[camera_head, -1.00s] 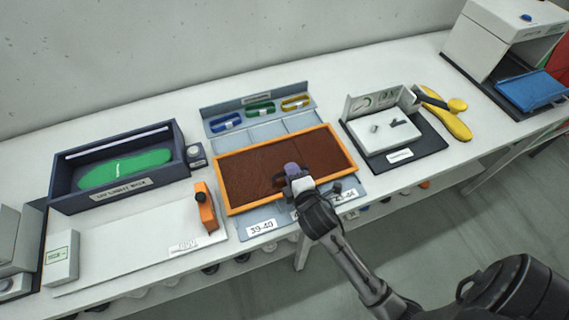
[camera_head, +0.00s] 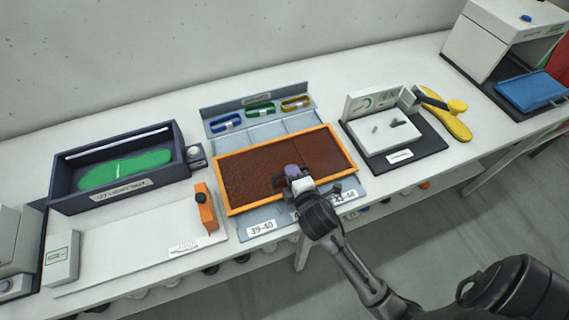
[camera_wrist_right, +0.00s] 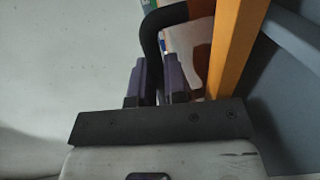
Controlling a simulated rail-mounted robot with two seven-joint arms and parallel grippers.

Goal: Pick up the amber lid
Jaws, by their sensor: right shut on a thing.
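The amber lid (camera_head: 245,180) is a brown see-through panel with an orange frame. It lies over the grey bin unit in the middle of the bench in the head view. My right gripper (camera_head: 292,175) is at the lid's front side. In the right wrist view its two purple-grey fingers (camera_wrist_right: 158,80) are shut on the lid's black curved handle (camera_wrist_right: 154,45). The orange frame (camera_wrist_right: 232,50) runs just right of the fingers there. Part of the lid is hidden behind the gripper. My left gripper is not in view.
Blue, green and yellow pieces sit on the rack (camera_head: 210,111) behind the lid. A dark box with a green insole (camera_head: 125,171) and an orange tool (camera_head: 205,208) are to the left. A white device on a black mat (camera_head: 430,148) and a yellow sole (camera_head: 455,125) are to the right.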

